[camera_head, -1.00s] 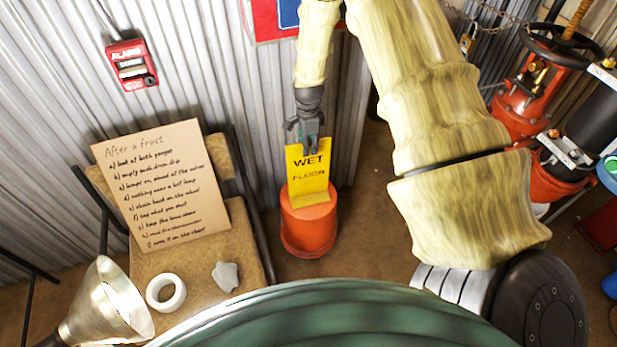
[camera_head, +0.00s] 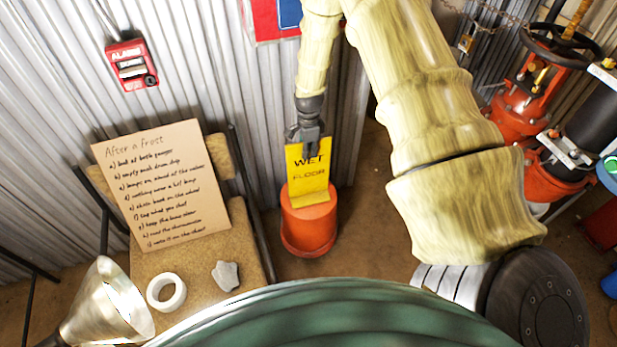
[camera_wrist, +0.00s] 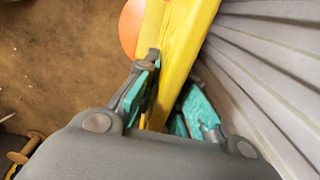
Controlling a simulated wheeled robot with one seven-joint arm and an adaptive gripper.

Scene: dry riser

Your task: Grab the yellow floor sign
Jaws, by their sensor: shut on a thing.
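The yellow floor sign (camera_head: 309,182) with the words "WET FLOOR" stands upright on an orange bucket-like base (camera_head: 309,226) against the corrugated wall. My gripper (camera_head: 308,152) is at the top edge of the sign, coming down from above. In the wrist view my gripper (camera_wrist: 168,100) has its teal-padded fingers on both sides of the yellow sign (camera_wrist: 180,55), shut on it. The fingers hide part of the sign's top edge in the head view.
A chair (camera_head: 249,225) stands left of the sign, holding a handwritten cardboard note (camera_head: 163,190), a white tape roll (camera_head: 166,292) and a grey stone-like lump (camera_head: 226,275). A metal funnel (camera_head: 108,305) is at lower left. Red valve equipment (camera_head: 520,105) stands at right. The corrugated wall (camera_head: 195,60) is close behind.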

